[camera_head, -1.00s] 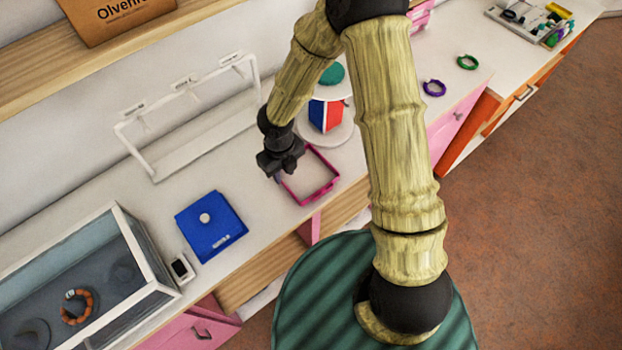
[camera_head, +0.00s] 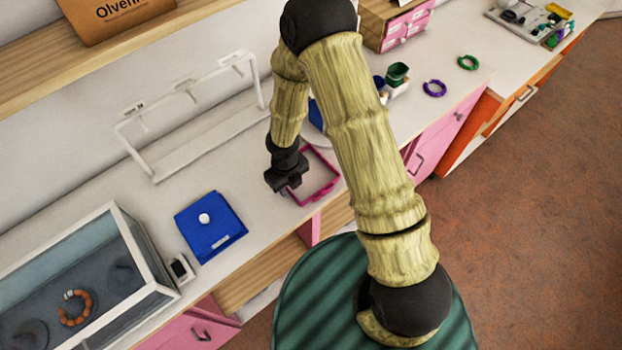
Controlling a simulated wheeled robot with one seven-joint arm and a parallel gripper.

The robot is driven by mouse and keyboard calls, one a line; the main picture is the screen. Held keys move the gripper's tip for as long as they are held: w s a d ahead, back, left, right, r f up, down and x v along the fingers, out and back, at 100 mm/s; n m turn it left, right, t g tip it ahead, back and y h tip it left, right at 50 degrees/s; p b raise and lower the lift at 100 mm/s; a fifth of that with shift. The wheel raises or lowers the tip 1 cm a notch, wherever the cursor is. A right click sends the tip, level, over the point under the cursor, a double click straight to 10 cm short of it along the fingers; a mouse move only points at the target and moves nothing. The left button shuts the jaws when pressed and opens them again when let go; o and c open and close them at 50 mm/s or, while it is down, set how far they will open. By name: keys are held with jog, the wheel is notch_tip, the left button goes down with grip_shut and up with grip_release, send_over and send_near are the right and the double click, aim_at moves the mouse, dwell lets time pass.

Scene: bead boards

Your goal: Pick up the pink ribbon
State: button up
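I cannot make out a separate pink ribbon. A pink-rimmed square tray (camera_head: 325,190) lies on the white counter near its front edge, and its pale inside looks empty where it shows. My gripper (camera_head: 289,190) is dark and points down over the tray's left side, hiding that part of it. Whether it touches the tray, and whether its fingers are open or shut, I cannot tell. I see nothing clearly held in it.
A blue case (camera_head: 211,228) with a white knob and a glass display box (camera_head: 130,260) are at left. A white hook rack (camera_head: 185,150) stands behind. Purple (camera_head: 434,88) and green (camera_head: 467,62) bracelets lie at right. The counter between the blue case and tray is clear.

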jog(key=shift+f, duration=0.65)
grip_shut()
